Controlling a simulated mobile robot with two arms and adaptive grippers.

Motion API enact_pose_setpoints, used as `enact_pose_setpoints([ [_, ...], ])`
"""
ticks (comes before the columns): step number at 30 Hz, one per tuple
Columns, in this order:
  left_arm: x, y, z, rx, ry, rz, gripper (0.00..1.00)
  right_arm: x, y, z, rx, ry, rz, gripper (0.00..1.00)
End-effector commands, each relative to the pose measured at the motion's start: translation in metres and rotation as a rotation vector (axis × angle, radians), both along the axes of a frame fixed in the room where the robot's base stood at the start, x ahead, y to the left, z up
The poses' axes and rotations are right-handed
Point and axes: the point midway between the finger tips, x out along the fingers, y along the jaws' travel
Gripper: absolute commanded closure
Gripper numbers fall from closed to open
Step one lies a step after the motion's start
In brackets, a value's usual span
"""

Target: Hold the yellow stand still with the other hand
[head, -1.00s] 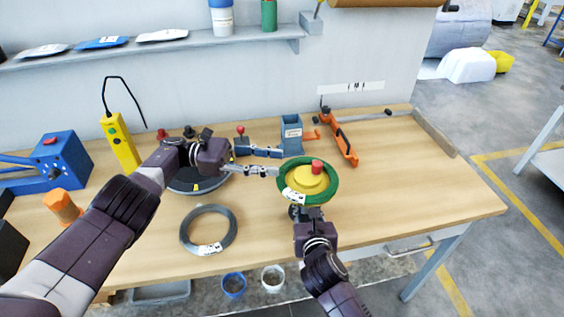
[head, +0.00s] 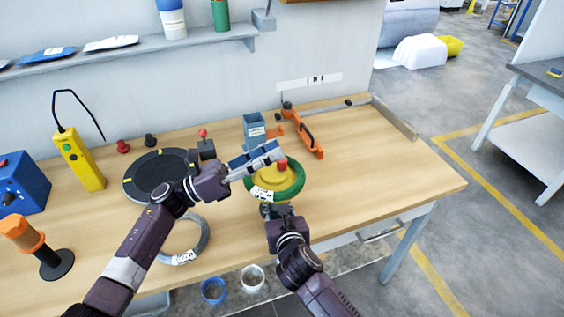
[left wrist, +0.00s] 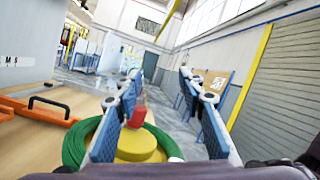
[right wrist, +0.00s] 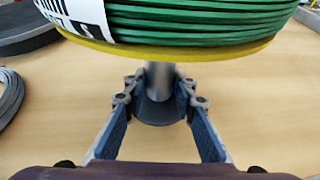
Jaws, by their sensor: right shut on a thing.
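The yellow stand (head: 268,184) stands on the workbench with a green wire coil (head: 291,190) around its top and a red knob (head: 282,164) at its middle. The coil carries a white label. In the right wrist view, the stand's grey post (right wrist: 159,80) rises from a dark round base below its yellow plate (right wrist: 165,54). My right gripper (right wrist: 160,88) is shut on this post under the coil. My left gripper (head: 262,158) is open above the coil's left and back side. In the left wrist view, the red knob (left wrist: 137,117) shows between its spread fingers, not gripped.
A grey wire coil (head: 188,240) lies at the left, near a dark round turntable (head: 155,175). An orange-handled tool (head: 303,130) and a blue holder (head: 254,130) stand behind the stand. The bench to its right (head: 380,170) is clear.

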Motion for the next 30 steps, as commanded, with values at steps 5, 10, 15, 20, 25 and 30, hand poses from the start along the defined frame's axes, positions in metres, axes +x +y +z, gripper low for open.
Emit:
enact_pose_setpoints([
  [5, -0.029, -0.023, -0.009, 0.051, 0.005, 0.062, 0.64, 0.000, 0.000, 0.000, 0.000, -0.001, 0.000, 1.00],
  [10, -0.048, -0.034, -0.019, 0.150, -0.046, 0.181, 0.64, 0.000, 0.000, 0.000, 0.000, -0.001, 0.000, 1.00],
  [15, -0.058, -0.026, -0.026, 0.254, -0.104, 0.333, 0.64, 0.000, 0.000, 0.000, 0.000, 0.000, -0.001, 1.00],
  [20, -0.064, -0.003, -0.037, 0.354, -0.133, 0.481, 0.64, 0.000, 0.000, 0.000, 0.000, 0.000, -0.001, 1.00],
  [25, -0.068, 0.023, -0.049, 0.443, -0.144, 0.597, 0.64, 0.000, 0.000, 0.000, 0.000, 0.000, -0.001, 1.00],
  [30, -0.071, 0.039, -0.053, 0.487, -0.151, 0.660, 0.64, 0.000, 0.000, 0.000, 0.000, 0.000, 0.000, 1.00],
])
